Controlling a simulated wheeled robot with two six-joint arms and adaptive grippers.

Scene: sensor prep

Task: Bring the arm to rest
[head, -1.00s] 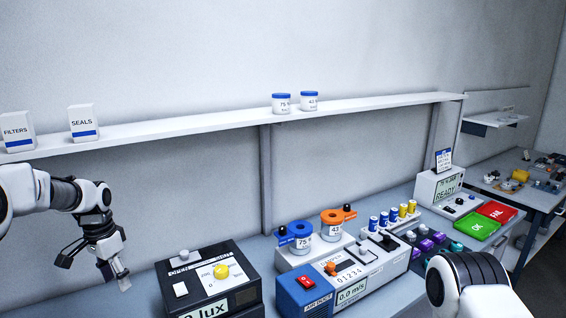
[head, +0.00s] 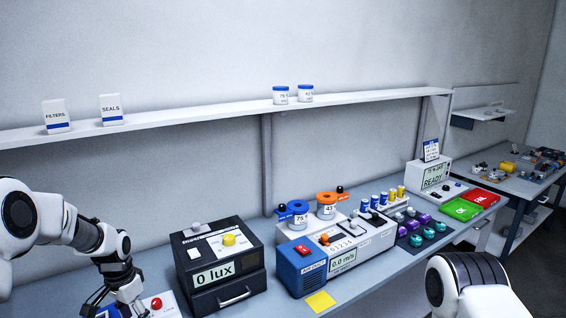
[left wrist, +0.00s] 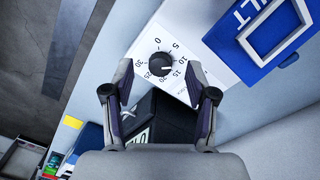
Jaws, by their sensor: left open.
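My left gripper (head: 118,302) is at the lower left of the head view, low over the bench front left of the black lux box. It is open, and nothing shows between its fingers. In the left wrist view its two fingers (left wrist: 158,95) stand apart, with a white panel with a black dial (left wrist: 160,64) beyond them. A black box with a pale label (left wrist: 150,112) shows partly between the fingers. My right arm shows only as a link at the lower right; its gripper is out of view.
The black lux box (head: 192,250) reads 0 lux. A red button (head: 156,303) is beside my left gripper. The blue-ended air duct unit (head: 291,272) and a yellow note (head: 320,301) are further right. The wall shelf (head: 200,121) runs above. A blue panel (left wrist: 265,45) shows in the wrist view.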

